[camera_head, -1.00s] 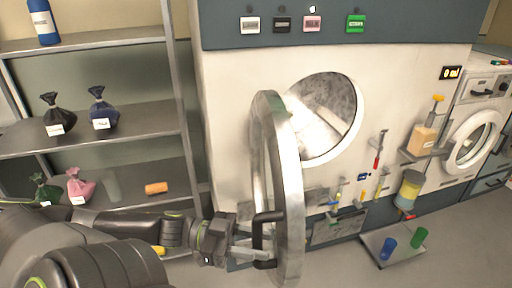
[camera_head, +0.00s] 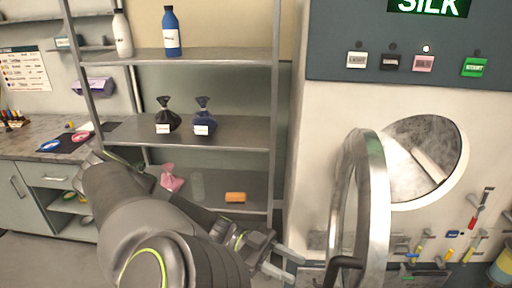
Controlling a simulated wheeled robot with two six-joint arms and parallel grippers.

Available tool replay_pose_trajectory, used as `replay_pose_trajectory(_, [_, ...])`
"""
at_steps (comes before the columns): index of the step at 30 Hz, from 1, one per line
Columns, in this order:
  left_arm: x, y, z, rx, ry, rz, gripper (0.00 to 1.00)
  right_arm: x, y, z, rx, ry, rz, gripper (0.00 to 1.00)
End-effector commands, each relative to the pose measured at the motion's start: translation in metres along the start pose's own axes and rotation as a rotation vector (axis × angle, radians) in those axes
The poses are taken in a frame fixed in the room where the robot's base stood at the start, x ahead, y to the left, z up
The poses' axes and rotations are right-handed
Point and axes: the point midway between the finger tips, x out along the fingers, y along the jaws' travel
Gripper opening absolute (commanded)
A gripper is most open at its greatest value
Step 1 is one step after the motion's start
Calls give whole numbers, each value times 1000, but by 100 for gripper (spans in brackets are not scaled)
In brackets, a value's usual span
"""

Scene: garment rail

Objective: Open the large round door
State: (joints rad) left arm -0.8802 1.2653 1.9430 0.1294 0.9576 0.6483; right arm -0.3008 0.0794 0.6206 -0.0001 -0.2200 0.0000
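The large round door (camera_head: 376,205) with its metal rim stands swung out from the white machine, seen nearly edge-on. Behind it the round opening (camera_head: 425,160) shows the drum inside. A dark handle (camera_head: 345,266) sits on the door's left side, low in the picture. My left gripper (camera_head: 296,264) is left of the handle, its two pale fingers apart with nothing between them. A small gap shows between the fingertips and the handle. My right gripper is not in view.
A metal shelf (camera_head: 240,130) with bags and bottles stands left of the machine, behind my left arm. A counter (camera_head: 30,147) with drawers is at the far left. Buttons (camera_head: 424,64) line the machine's upper panel, and tools (camera_head: 475,210) hang at the lower right.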

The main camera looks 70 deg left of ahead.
Motion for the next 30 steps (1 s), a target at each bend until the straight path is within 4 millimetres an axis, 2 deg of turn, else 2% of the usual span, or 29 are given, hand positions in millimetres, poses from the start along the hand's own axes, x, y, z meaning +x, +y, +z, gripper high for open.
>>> replay_pose_trajectory(1, [-14, 0, 0, -5, -7, -2, 39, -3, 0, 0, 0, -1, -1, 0])
replay_pose_trajectory(6, [-49, 0, 1, -3, -5, -1, 39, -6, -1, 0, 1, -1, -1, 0])
replay_pose_trajectory(12, [-76, 0, 1, -1, -2, -1, 39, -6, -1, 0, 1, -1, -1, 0])
replay_pose_trajectory(17, [-83, 0, 0, -1, 0, 0, 39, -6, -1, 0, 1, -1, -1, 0])
replay_pose_trajectory(30, [-83, 0, 0, -1, 1, 1, 39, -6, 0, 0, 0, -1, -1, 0])
